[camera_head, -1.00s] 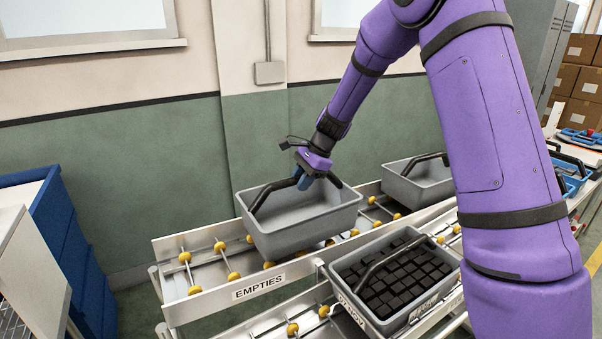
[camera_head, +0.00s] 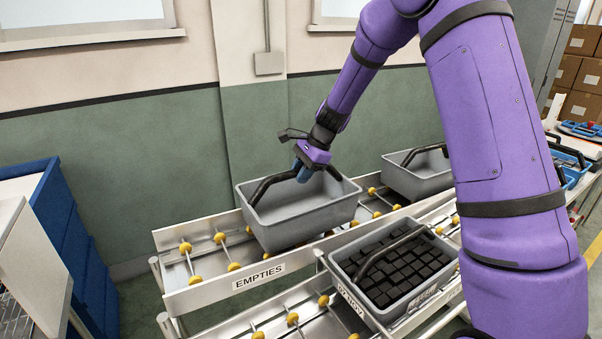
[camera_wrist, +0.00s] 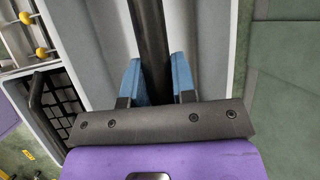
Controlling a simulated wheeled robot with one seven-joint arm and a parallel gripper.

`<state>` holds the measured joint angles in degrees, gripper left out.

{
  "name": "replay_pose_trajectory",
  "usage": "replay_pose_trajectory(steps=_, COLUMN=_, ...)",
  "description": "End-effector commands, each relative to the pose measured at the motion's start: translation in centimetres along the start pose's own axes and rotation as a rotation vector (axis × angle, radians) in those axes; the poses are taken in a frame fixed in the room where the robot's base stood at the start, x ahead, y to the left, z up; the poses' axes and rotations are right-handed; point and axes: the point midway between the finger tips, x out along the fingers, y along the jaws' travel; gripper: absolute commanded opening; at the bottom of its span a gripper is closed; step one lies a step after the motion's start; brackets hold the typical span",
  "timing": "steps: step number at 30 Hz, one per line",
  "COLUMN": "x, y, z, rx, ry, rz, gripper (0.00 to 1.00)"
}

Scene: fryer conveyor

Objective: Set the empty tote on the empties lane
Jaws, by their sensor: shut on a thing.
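The empty grey tote (camera_head: 305,222) with a black bar handle is at the empties lane (camera_head: 210,290), the rear roller lane labelled EMPTIES. My gripper (camera_head: 302,172) is shut on the tote's handle from above. In the wrist view, the blue fingertips (camera_wrist: 155,80) are on either side of the black handle (camera_wrist: 150,35), over the tote's grey interior. The tote looks roughly level, over or on the yellow-wheeled rollers. I cannot tell whether its base fully rests on them.
A second grey tote (camera_head: 418,180) stands farther right on the same lane. A grey tote full of black blocks (camera_head: 392,268) sits on the front lane, close by. A blue cabinet (camera_head: 75,235) stands left. The empties lane's left end is clear.

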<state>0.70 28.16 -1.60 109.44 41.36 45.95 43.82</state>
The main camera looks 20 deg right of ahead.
Motion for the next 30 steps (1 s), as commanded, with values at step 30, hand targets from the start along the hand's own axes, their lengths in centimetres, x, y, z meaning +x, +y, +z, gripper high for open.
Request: replay_pose_trajectory(steps=30, x=1.0, y=0.2, z=-0.5, rx=0.0, ry=0.0, rz=-0.001, gripper=0.0)
